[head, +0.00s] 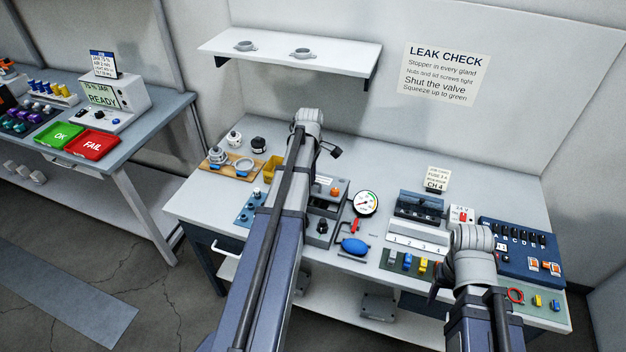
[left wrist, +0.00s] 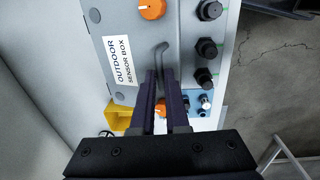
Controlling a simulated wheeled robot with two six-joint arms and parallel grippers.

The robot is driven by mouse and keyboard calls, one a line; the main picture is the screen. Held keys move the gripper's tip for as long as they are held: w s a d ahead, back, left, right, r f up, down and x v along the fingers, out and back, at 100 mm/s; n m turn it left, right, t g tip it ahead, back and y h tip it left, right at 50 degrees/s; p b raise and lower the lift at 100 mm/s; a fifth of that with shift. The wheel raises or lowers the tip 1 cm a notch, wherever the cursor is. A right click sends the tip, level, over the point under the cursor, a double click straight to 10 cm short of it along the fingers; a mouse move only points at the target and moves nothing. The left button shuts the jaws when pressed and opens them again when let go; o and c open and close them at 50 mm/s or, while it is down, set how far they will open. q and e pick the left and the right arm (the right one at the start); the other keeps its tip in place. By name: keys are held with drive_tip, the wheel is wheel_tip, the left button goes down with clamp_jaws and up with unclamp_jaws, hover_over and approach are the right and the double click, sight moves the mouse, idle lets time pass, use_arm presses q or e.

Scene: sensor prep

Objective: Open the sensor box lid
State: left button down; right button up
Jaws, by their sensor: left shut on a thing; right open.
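The sensor box (head: 340,187) stands on the bench, partly hidden behind my left arm. In the left wrist view its grey lid (left wrist: 188,45) lies flat and looks closed, with a white "OUTDOOR SENSOR BOX" label and orange knobs (left wrist: 152,9). Black glands (left wrist: 206,47) line one side. My left gripper (left wrist: 161,75) is over the lid, its fingers shut on a thin grey bent rod (left wrist: 161,50). I cannot tell whether the rod is fixed to the lid. My right gripper (head: 438,282) is open over the bench's right front, its fingers mostly hidden.
A pressure gauge (head: 366,203) and a blue squeeze bulb (head: 354,246) are right of the box. A blue tray (head: 252,207) and a yellow bin (head: 271,168) are on its left.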

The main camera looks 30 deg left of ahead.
use_arm(q)
drive_tip(key=w+a+r+p, duration=0.2)
drive_tip(key=w+r+p, duration=0.3)
drive_tip(key=w, duration=0.5)
drive_tip(key=w+a+f+b, duration=0.2)
drive_tip(key=w+a+b, duration=0.1)
drive_tip(key=w, duration=0.8)
drive_tip(key=shift+w+f+b, duration=0.3)
drive_tip(key=shift+f+b, duration=0.1)
drive_tip(key=shift+b, duration=0.05)
drive_tip(key=shift+w+a, duration=0.1)
drive_tip(key=c, duration=1.1)
unclamp_jaws()
drive_tip(key=shift+o, duration=0.9)
drive_tip(key=shift+w+f, duration=0.3)
drive_tip(key=shift+s, duration=0.1)
